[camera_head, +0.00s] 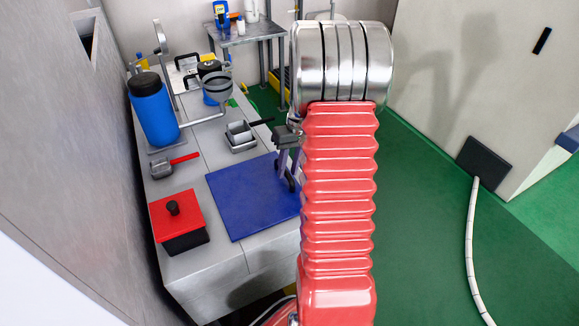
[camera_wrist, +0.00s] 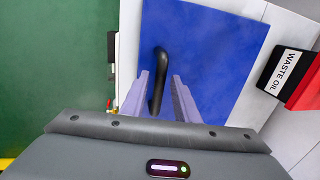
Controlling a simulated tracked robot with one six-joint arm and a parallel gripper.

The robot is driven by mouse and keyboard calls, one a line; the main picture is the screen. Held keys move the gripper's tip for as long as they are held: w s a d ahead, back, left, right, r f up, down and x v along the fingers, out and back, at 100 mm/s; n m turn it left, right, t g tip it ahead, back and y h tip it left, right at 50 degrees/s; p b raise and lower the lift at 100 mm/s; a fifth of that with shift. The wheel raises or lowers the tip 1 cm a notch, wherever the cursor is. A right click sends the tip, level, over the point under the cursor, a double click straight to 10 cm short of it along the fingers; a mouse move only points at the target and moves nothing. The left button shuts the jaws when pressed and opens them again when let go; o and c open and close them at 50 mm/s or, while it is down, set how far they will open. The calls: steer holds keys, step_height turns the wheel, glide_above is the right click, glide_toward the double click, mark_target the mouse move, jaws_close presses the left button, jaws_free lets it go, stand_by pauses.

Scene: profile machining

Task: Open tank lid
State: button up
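A flat blue square lid (camera_head: 243,198) lies on the grey bench, closed flat as far as I see. It fills much of the wrist view (camera_wrist: 215,45). A black curved handle (camera_wrist: 158,62) stands on it near one edge; in the head view the handle (camera_head: 290,180) is partly hidden by my arm. My gripper (camera_wrist: 163,74) is over the lid with its two purple-grey fingers apart, one on each side of the handle. The handle lies nearer the left finger, with a gap to the right finger. I cannot tell whether either finger touches it.
A black box with a red knobbed lid (camera_head: 173,207), marked WASTE OIL, stands left of the blue lid. A red-handled tool (camera_head: 172,165), a small metal pan (camera_head: 241,135) and a blue canister (camera_head: 153,110) stand farther back. The green floor (camera_head: 430,220) at right is mostly clear.

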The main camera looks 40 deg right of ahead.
jaws_close()
stand_by(0.3)
steer(key=shift+s+d, duration=0.1)
steer(key=shift+d, duration=0.2)
steer(key=shift+a+r, duration=0.1)
steer(key=shift+a, duration=0.05)
